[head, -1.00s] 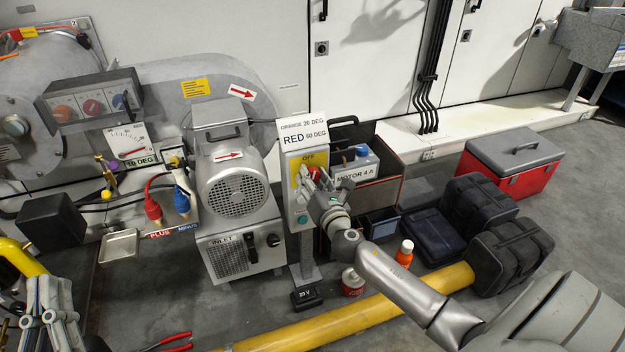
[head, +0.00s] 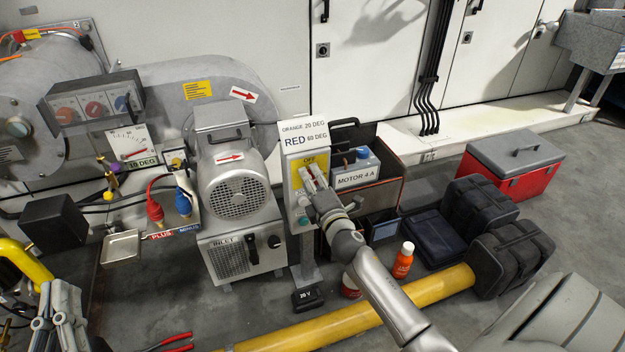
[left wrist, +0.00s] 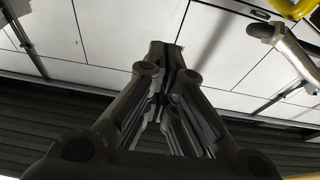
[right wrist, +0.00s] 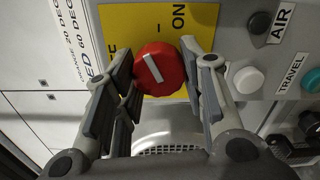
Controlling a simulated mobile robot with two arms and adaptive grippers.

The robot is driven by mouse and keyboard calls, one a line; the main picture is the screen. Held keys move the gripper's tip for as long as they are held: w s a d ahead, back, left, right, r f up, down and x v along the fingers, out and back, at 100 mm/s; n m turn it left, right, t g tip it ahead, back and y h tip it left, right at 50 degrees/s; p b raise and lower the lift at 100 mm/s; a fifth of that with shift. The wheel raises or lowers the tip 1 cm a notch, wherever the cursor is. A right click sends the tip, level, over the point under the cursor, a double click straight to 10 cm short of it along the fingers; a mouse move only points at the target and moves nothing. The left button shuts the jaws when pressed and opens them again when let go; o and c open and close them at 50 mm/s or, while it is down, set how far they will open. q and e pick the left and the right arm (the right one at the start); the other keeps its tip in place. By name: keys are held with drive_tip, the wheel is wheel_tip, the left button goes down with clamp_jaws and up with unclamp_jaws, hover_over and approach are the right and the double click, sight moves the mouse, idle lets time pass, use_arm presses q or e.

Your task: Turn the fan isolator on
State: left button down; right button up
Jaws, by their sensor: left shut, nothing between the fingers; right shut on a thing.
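The fan isolator has a red round knob (right wrist: 160,70) with a white bar on a yellow plate (right wrist: 120,20). The bar lies at a slant in the right wrist view, and ON is readable above and right of it. The other label is partly hidden. My right gripper (right wrist: 158,82) is shut on the knob, a finger on either side. In the head view the isolator is on a grey control box (head: 291,163) on a post, and my right gripper (head: 315,184) covers part of its front. My left gripper (head: 60,310) is shut and empty at the lower left, away from the box.
A fan motor (head: 238,190) stands just left of the box. A MOTOR 4 A unit (head: 357,172) sits to its right. A yellow pipe (head: 350,318), an orange bottle (head: 403,260) and black cases (head: 510,255) are on the floor. AIR and TRAVEL controls (right wrist: 248,78) sit beside the isolator.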

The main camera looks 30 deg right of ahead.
drive_tip(key=m+p, duration=0.1)
drive_tip(key=m, duration=0.3)
use_arm(q)
wheel_tip(320, 180, down, 7)
drive_tip(key=g+y, duration=0.1)
drive_tip(key=g, duration=0.3)
drive_tip(key=shift+w+a, duration=0.2)
drive_tip(key=shift+a, duration=0.2)
use_arm(e)
drive_tip(key=shift+m, duration=0.6)
drive_tip(key=o, duration=1)
drive_tip(key=shift+r, duration=0.1)
drive_tip(key=shift+s, duration=0.1)
drive_tip(key=v, duration=1.1)
drive_tip(key=shift+s, duration=0.4)
